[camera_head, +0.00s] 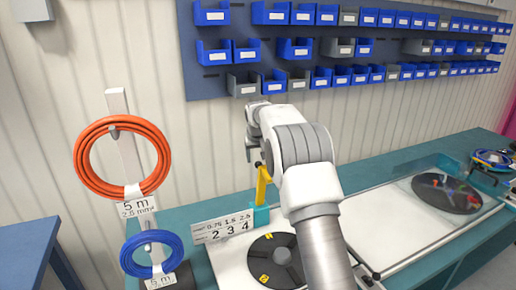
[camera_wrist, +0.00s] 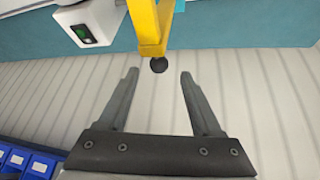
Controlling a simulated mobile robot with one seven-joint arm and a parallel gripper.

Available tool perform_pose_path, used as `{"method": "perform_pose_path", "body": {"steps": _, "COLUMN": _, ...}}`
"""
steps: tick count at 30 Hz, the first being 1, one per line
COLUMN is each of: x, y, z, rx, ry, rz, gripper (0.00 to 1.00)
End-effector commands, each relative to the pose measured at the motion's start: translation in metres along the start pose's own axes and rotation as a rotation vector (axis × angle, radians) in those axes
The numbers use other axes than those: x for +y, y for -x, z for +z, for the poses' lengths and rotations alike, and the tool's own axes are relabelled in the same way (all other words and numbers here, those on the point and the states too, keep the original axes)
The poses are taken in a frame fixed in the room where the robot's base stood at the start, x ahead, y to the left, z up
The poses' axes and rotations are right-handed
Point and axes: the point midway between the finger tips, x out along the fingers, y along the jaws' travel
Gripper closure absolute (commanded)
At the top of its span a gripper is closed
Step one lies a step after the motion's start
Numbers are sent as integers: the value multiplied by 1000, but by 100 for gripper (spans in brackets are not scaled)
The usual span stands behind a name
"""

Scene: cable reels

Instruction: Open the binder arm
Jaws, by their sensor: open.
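The binder arm (camera_head: 262,184) is a yellow lever standing nearly upright on the teal bench, at the back of the white reel station. In the wrist view the yellow binder arm (camera_wrist: 148,22) comes in from the top edge and ends in a small black ball knob (camera_wrist: 158,65). My gripper (camera_wrist: 160,74) is open, with the knob between its fingertips and a gap on each side. Neither finger visibly touches it. In the head view my own arm hides most of the gripper.
A black disc with yellow marks (camera_head: 276,260) and a label sign (camera_head: 222,229) are near the lever. Orange (camera_head: 82,158) and blue (camera_head: 127,262) cable coils hang at left. A wall board carries blue bins (camera_head: 213,55). A clear cover (camera_head: 420,232) lies to the right.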

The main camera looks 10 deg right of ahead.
Motion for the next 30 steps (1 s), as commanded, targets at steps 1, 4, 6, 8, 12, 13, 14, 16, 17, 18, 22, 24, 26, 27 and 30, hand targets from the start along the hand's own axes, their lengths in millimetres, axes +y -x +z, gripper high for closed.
{"method": "perform_pose_path", "body": {"steps": 1, "x": 0, "y": 11, "z": 0, "rx": 3, "ry": 0, "rz": 0, "gripper": 34}}
{"method": "perform_pose_path", "body": {"steps": 4, "x": 0, "y": 30, "z": 0, "rx": 2, "ry": 0, "rz": 0, "gripper": 34}}
{"method": "perform_pose_path", "body": {"steps": 6, "x": -1, "y": 42, "z": 0, "rx": 2, "ry": 0, "rz": -1, "gripper": 34}}
{"method": "perform_pose_path", "body": {"steps": 8, "x": -1, "y": 51, "z": 0, "rx": 2, "ry": 0, "rz": -1, "gripper": 34}}
{"method": "perform_pose_path", "body": {"steps": 12, "x": -1, "y": 66, "z": 0, "rx": 0, "ry": 1, "rz": -1, "gripper": 34}}
{"method": "perform_pose_path", "body": {"steps": 13, "x": -1, "y": 67, "z": 1, "rx": 0, "ry": 1, "rz": -1, "gripper": 34}}
{"method": "perform_pose_path", "body": {"steps": 14, "x": -1, "y": 69, "z": 1, "rx": 0, "ry": 1, "rz": -1, "gripper": 34}}
{"method": "perform_pose_path", "body": {"steps": 16, "x": -1, "y": 71, "z": 1, "rx": -1, "ry": 1, "rz": -1, "gripper": 34}}
{"method": "perform_pose_path", "body": {"steps": 17, "x": -1, "y": 72, "z": 1, "rx": -1, "ry": 1, "rz": -1, "gripper": 34}}
{"method": "perform_pose_path", "body": {"steps": 18, "x": -1, "y": 72, "z": 1, "rx": -1, "ry": 1, "rz": -1, "gripper": 34}}
{"method": "perform_pose_path", "body": {"steps": 22, "x": -1, "y": 72, "z": 1, "rx": -1, "ry": 1, "rz": -1, "gripper": 34}}
{"method": "perform_pose_path", "body": {"steps": 24, "x": -1, "y": 72, "z": 1, "rx": -1, "ry": 1, "rz": -1, "gripper": 38}}
{"method": "perform_pose_path", "body": {"steps": 26, "x": -1, "y": 72, "z": 1, "rx": -1, "ry": 1, "rz": -1, "gripper": 48}}
{"method": "perform_pose_path", "body": {"steps": 27, "x": -1, "y": 73, "z": 1, "rx": -1, "ry": 1, "rz": -1, "gripper": 55}}
{"method": "perform_pose_path", "body": {"steps": 30, "x": 0, "y": 75, "z": 2, "rx": -1, "ry": 0, "rz": -2, "gripper": 74}}
